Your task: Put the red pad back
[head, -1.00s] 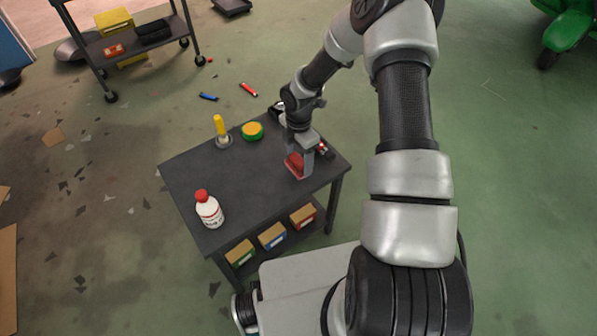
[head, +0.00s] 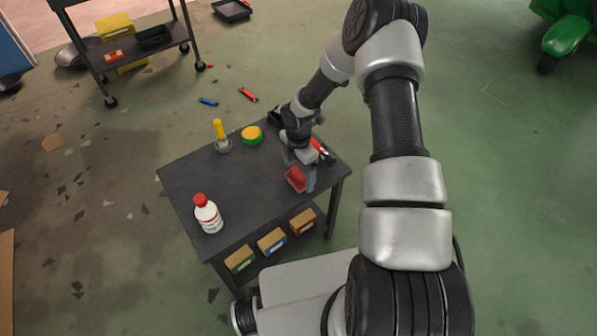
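A red, block-like pad (head: 295,179) is at the right part of the dark table (head: 250,193), at the fingers of my gripper (head: 301,178). The gripper points down, and a grey finger shows just right of the pad. The other finger is mostly hidden, so I cannot tell whether the fingers press on the pad. Whether the pad touches the tabletop is also unclear. On the table's lower shelf stand boxes with a green front (head: 240,257), a blue front (head: 271,241) and a red front (head: 302,221).
A white bottle with a red cap (head: 208,214) stands at the table's front left. The table's middle is clear.

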